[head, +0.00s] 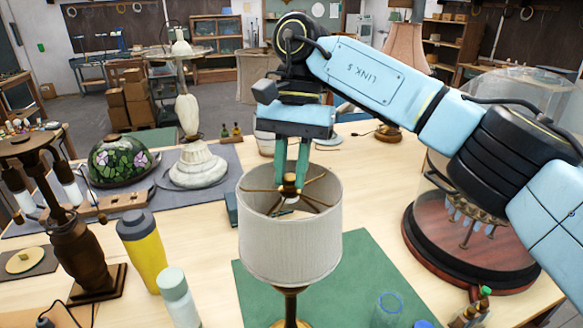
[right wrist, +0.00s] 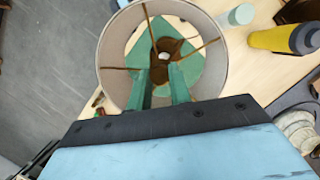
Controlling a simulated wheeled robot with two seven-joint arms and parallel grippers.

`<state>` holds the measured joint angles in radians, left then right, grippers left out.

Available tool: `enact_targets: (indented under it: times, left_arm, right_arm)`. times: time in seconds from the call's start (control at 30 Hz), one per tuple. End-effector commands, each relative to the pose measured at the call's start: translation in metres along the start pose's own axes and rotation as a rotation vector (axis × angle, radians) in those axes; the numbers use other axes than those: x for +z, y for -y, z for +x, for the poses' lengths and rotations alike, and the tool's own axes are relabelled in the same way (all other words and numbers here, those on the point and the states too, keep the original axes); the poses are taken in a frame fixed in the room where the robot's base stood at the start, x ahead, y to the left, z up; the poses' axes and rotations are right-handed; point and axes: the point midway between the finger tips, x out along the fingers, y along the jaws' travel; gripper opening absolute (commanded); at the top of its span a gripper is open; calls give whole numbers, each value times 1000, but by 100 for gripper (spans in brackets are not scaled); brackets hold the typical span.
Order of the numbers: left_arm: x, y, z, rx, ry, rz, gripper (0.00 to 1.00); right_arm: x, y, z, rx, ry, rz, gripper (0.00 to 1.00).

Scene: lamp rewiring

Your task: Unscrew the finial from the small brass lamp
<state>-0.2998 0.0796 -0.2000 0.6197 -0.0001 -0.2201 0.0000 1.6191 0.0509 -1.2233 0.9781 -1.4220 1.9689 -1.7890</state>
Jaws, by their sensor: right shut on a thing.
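The small brass lamp (head: 289,305) stands on a green mat and wears a pale cylindrical shade (head: 288,243), open at the top. Thin brass spokes cross the shade's opening to a hub. The finial cannot be told apart clearly there. My left gripper is out of view.
A glass dome (head: 480,150) on a red-brown base stands close at right, under my right arm. A yellow bottle (head: 142,250) and a pale bottle (head: 176,298) stand left of the lamp. A dark wooden lamp (head: 84,240) is further left. A clear glass (head: 387,308) is front right.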

Motion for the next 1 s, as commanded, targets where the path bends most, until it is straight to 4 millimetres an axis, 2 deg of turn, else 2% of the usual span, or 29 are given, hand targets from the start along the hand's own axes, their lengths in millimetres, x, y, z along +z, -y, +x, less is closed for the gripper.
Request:
enact_targets:
  times: [0.33,0.8,1.0]
  left_arm:
    - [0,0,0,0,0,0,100]
    - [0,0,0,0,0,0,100]
    - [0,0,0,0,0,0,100]
  right_arm:
    - [1,1,-1,13,-2,-48,0]
    - [2,3,-2,180,-5,-573,0]
    - [1,3,-1,207,-2,-670,0]
